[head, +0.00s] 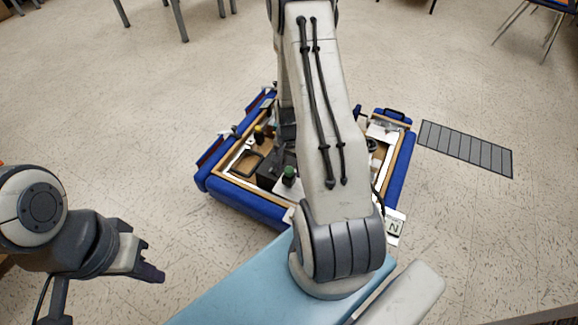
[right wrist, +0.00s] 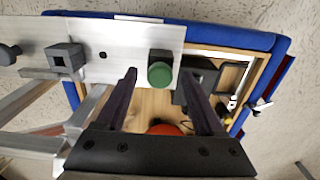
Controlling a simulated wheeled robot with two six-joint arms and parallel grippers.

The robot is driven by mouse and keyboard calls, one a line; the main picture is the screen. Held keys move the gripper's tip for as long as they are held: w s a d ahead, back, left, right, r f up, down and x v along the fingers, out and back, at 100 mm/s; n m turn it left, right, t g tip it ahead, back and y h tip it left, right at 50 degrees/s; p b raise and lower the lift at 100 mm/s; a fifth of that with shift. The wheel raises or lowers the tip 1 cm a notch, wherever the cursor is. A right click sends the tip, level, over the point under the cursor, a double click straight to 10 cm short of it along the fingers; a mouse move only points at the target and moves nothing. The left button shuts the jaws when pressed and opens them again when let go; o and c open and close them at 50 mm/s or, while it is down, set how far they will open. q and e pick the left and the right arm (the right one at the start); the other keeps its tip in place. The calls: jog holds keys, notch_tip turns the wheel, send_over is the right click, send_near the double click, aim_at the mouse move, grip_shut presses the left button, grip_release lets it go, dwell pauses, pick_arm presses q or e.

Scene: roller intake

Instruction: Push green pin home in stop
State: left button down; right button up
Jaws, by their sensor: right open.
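A green-topped pin (head: 289,174) stands on a dark block near the front of the blue-edged base in the head view. In the right wrist view a round green head (right wrist: 160,74) sits over a dark block (right wrist: 160,55) on a grey metal plate (right wrist: 120,42). My left gripper (head: 152,260) hangs open and empty over the floor.
A dark block with a square opening (right wrist: 65,58) stands on the plate. A red round thing (right wrist: 163,129) shows between my fingers. The blue-edged base (head: 240,209) holds wooden compartments and dark parts.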

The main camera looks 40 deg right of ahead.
jog(key=c, duration=1)
jog(key=shift+r+p, duration=3.1)
jog(key=shift+r, duration=0.1)
jog(key=shift+r, duration=0.1)
notch_tip(320, 180, up, 3)
jog(key=p, duration=0.3)
